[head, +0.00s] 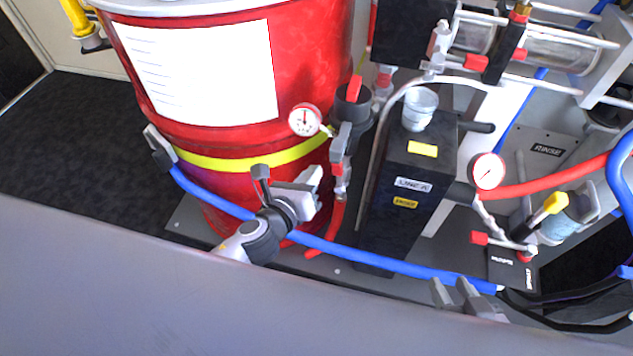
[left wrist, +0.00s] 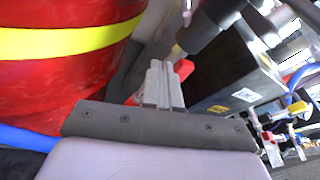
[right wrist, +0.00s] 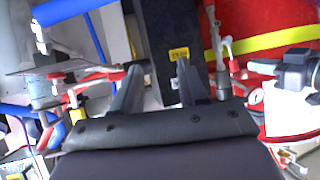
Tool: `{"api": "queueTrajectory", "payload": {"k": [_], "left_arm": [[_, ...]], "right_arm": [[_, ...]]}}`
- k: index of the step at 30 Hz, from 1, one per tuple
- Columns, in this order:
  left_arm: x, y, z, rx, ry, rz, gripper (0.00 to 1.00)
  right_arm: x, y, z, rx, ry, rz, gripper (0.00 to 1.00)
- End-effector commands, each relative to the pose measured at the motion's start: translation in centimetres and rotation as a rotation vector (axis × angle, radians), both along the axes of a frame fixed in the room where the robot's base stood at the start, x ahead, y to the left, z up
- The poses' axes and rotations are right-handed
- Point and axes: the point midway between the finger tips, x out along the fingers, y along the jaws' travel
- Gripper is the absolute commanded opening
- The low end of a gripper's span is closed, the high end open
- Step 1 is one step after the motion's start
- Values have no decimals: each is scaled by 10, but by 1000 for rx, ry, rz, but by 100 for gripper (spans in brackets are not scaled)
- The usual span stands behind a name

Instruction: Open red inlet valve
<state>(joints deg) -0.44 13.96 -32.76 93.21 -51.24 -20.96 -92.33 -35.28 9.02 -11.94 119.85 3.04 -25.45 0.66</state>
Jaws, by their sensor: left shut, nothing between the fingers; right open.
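A red valve handle (head: 354,88) stands upright on the dark fitting beside the red drum (head: 190,110) in the head view. A smaller red handle (head: 337,168) is lower on that pipe, above a red hose. I cannot tell which is the inlet valve. My left gripper (head: 316,178) is shut and empty, just left of the lower handle. In the left wrist view its fingertips (left wrist: 163,66) are close beside a red part (left wrist: 184,68); contact is unclear. My right gripper (head: 456,288) is open and empty at lower right; its fingers also show in the right wrist view (right wrist: 158,75).
A black box column (head: 410,180) stands right of the valve pipe. Round gauges (head: 305,120) and (head: 488,171) flank it. A blue hose (head: 380,263) crosses in front of the drum and column. A yellow-handled valve (head: 554,204) is at right. Dark floor (head: 80,150) is clear at left.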

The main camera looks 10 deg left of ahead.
Motion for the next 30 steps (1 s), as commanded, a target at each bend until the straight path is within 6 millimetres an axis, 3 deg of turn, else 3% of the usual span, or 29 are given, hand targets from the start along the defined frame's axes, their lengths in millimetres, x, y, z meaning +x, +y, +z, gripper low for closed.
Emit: {"api": "queueTrajectory", "payload": {"k": [1, 11, 24, 30], "left_arm": [[4, 8, -9, 49, -57, -29, 0], [12, 54, 3, 497, -481, -223, 0], [-31, 101, -13, 1313, -1029, -468, 0], [-45, 108, -20, 1506, -1139, -534, 0]], "right_arm": [[3, 3, -14, 8, -15, 7, 43], [16, 26, -40, 68, -104, 53, 43], [22, 54, -69, 154, -224, 126, 43], [21, 59, -69, 173, -247, 143, 43]]}}
